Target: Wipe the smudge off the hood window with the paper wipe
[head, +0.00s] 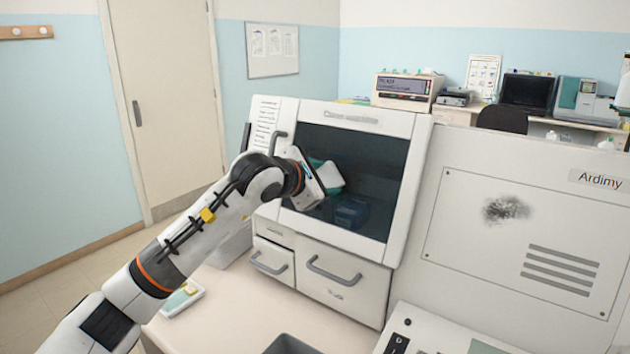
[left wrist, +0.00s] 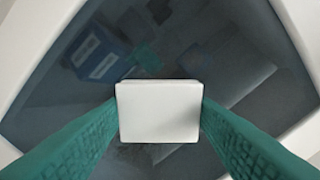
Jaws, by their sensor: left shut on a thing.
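The hood window (head: 385,165) is a dark glass pane in the white hood front; it fills most of the left wrist view (left wrist: 230,50). My left gripper (head: 325,172) is in front of its left part, its teal fingers shut on the white paper wipe (head: 331,178). In the left wrist view the wipe (left wrist: 160,112) sits squarely between both fingertips, facing the glass. I cannot tell whether it touches the pane. I make out no clear smudge on the visible glass; the wipe and gripper hide part of it. My right gripper is not in view.
Blue boxes (head: 350,211) show dimly through the glass. Drawers with grey handles (head: 340,283) are below the window. A white cabinet panel (head: 460,225) at the right bears a dark grey smear (head: 507,209). A small white-and-green item (head: 182,298) lies on the bench at the left.

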